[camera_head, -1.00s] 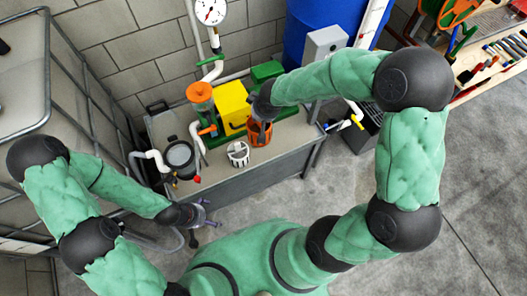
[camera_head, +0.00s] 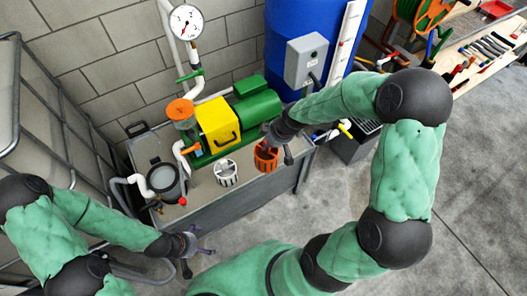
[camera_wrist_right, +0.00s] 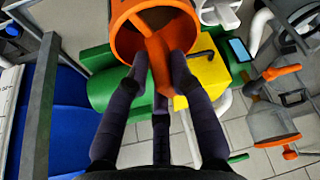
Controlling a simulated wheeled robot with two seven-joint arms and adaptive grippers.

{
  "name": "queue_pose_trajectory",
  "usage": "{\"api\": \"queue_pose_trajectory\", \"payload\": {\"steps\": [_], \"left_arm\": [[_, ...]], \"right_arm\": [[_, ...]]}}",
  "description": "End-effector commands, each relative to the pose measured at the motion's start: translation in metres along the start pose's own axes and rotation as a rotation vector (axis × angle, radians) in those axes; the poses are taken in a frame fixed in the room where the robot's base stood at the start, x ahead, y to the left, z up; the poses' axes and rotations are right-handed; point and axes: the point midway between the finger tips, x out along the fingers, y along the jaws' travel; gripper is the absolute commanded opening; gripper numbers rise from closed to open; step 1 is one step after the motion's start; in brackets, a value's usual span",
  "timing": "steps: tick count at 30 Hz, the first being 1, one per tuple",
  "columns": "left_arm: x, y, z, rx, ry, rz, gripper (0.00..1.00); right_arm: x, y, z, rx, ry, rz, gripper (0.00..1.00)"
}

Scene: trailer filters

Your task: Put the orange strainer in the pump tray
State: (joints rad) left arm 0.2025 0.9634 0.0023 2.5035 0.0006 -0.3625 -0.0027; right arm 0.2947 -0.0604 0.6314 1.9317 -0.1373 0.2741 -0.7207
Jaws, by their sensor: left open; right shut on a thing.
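The orange strainer (camera_head: 265,155) is a slotted basket at the right end of the grey bench-like tray (camera_head: 225,200) that carries the pump. I cannot tell whether it touches the surface. My right gripper (camera_head: 268,142) is on it from above. In the right wrist view, the right gripper's dark fingers (camera_wrist_right: 160,75) are shut on the orange strainer's middle bar (camera_wrist_right: 158,55), and its round rim shows at the top. My left gripper (camera_head: 192,243) is open and empty, in front of the tray and away from it.
A white strainer (camera_head: 226,172) stands left of the orange one. Behind are the yellow guard (camera_head: 218,122), the green motor (camera_head: 255,100) and an orange-lidded pot (camera_head: 181,112). A dark round pot (camera_head: 162,178) sits at left. A blue barrel (camera_head: 300,40) stands behind.

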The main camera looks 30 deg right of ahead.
Motion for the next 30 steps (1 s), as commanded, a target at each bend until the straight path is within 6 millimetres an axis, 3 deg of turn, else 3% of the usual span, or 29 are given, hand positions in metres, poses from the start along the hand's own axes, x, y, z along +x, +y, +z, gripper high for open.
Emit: {"api": "queue_pose_trajectory", "payload": {"steps": [9, 15, 30], "left_arm": [[0.029, -0.010, -0.001, 0.000, 0.000, 0.000, 1.00], [0.045, -0.016, -0.002, 0.000, -0.001, 0.000, 1.00], [0.064, -0.023, -0.002, 0.000, 0.000, 0.000, 1.00]], "right_arm": [[0.039, 0.065, -0.004, 0.002, -0.001, 0.000, 0.00], [0.071, 0.094, 0.000, 0.000, -0.003, -0.002, 0.00], [0.109, 0.119, 0.008, -0.001, -0.002, -0.002, 0.00]]}}
